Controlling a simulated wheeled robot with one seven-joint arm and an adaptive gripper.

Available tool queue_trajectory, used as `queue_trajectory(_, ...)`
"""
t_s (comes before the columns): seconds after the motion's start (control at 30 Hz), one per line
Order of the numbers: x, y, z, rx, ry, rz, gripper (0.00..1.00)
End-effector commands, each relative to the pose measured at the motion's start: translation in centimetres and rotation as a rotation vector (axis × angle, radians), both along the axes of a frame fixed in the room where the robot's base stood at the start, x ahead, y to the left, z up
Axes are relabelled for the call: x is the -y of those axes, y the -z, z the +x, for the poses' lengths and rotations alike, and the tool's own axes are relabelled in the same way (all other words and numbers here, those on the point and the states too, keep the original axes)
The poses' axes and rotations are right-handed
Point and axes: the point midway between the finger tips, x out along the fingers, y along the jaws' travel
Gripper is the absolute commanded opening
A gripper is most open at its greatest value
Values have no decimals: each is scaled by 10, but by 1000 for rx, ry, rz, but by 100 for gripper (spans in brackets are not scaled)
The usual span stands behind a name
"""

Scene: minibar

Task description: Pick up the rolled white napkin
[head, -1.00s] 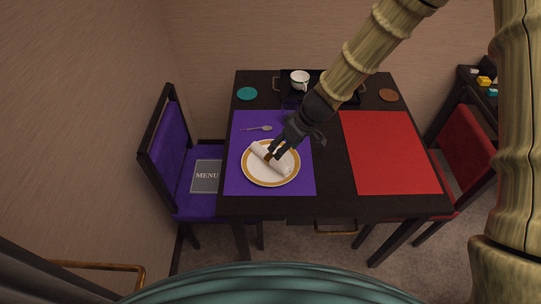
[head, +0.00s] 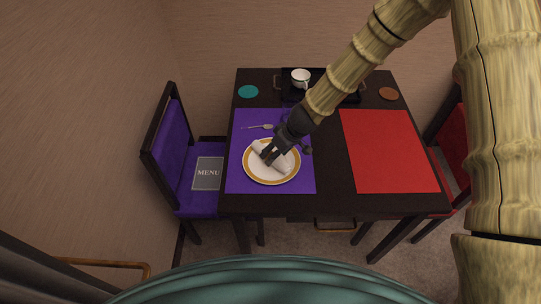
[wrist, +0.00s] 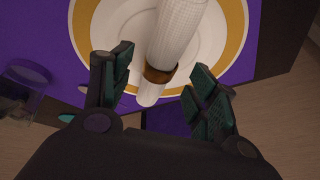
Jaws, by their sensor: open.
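The rolled white napkin (head: 284,164) lies on a white plate with a gold rim (head: 250,174), on the purple placemat. In the wrist view the napkin (wrist: 180,35) has a brown ring (wrist: 158,74) around it near its lower end. My gripper (head: 268,156) is over the upper left part of the napkin. In the wrist view my gripper (wrist: 160,90) is open, with one finger on each side of the napkin's ringed end. Gaps show between the fingers and the napkin, so it is not held. The plate's rim also shows in the wrist view (wrist: 88,30).
A spoon (head: 261,126) lies above the plate on the purple placemat (head: 240,185). A glass (wrist: 24,85) stands near the plate in the wrist view. A white cup (head: 300,77) stands on a dark tray at the back. The red placemat (head: 390,150) is bare.

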Motion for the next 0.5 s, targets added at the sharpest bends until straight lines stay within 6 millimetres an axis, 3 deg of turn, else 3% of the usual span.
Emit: queue_trajectory(0.5, -11, 26, 7, 0, 1, -1, 59)
